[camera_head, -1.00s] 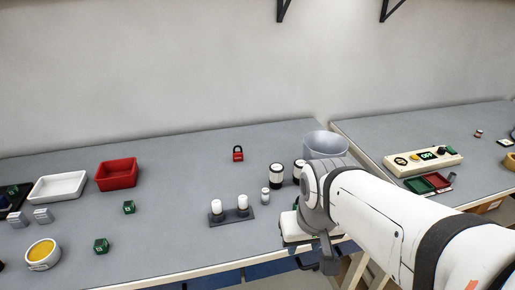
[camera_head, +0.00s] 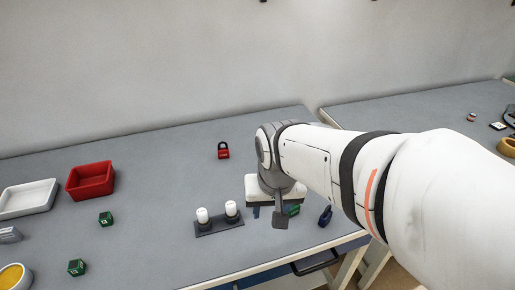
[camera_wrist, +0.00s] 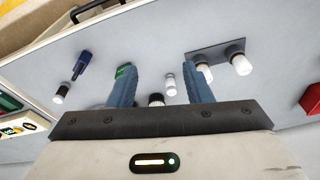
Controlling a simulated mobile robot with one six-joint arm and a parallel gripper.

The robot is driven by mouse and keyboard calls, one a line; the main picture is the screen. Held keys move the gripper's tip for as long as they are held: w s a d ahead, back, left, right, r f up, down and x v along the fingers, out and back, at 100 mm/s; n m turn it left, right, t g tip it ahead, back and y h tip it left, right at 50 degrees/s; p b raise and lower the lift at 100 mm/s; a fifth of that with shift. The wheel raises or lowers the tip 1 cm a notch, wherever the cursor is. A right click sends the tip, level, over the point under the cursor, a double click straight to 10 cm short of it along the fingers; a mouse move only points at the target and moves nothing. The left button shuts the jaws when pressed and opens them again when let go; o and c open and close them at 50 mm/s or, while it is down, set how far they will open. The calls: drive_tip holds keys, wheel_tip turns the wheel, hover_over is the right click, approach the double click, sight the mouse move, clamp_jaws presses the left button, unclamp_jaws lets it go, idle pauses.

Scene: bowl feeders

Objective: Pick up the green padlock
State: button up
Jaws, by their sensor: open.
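A small green object (camera_head: 294,210), which looks like the green padlock, lies on the grey table just right of my gripper (camera_head: 268,214) in the head view. In the wrist view the green padlock (camera_wrist: 122,70) shows only in part, behind the tip of the left finger. My gripper (camera_wrist: 160,82) is open, its two blue-grey fingers apart and pointing down at the table. No object is held between them. I cannot tell the height of the fingertips above the table.
A blue padlock-like object (camera_head: 325,215) lies right of the green one. A dark holder with white-topped pieces (camera_head: 219,227) stands left of my gripper. A small bottle (camera_wrist: 171,85) shows between the fingers. A red padlock (camera_head: 223,150) and red tray (camera_head: 90,194) lie farther left.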

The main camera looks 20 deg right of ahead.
drive_tip(key=w+d+f+m+g+p, duration=0.1)
drive_tip(key=w+d+f+m+p, duration=0.15)
drive_tip(key=w+d+m, duration=0.4)
drive_tip(key=m+g+p, duration=0.1)
drive_tip(key=m+p, duration=0.1)
drive_tip(key=m, duration=0.4)
approach(295, 209)
drive_tip(key=shift+w+d+f, duration=0.3)
drive_tip(key=shift+w+f, duration=0.3)
drive_tip(key=shift+w, duration=0.2)
drive_tip(key=shift+d+f+m, duration=0.2)
drive_tip(key=shift+f+m, duration=0.05)
drive_tip(key=shift+f, duration=0.05)
drive_tip(key=f, duration=0.7)
drive_tip(key=shift+a+f+p, duration=0.2)
drive_tip(key=shift+f+p, duration=0.1)
drive_tip(key=shift+f, duration=0.05)
clamp_jaws()
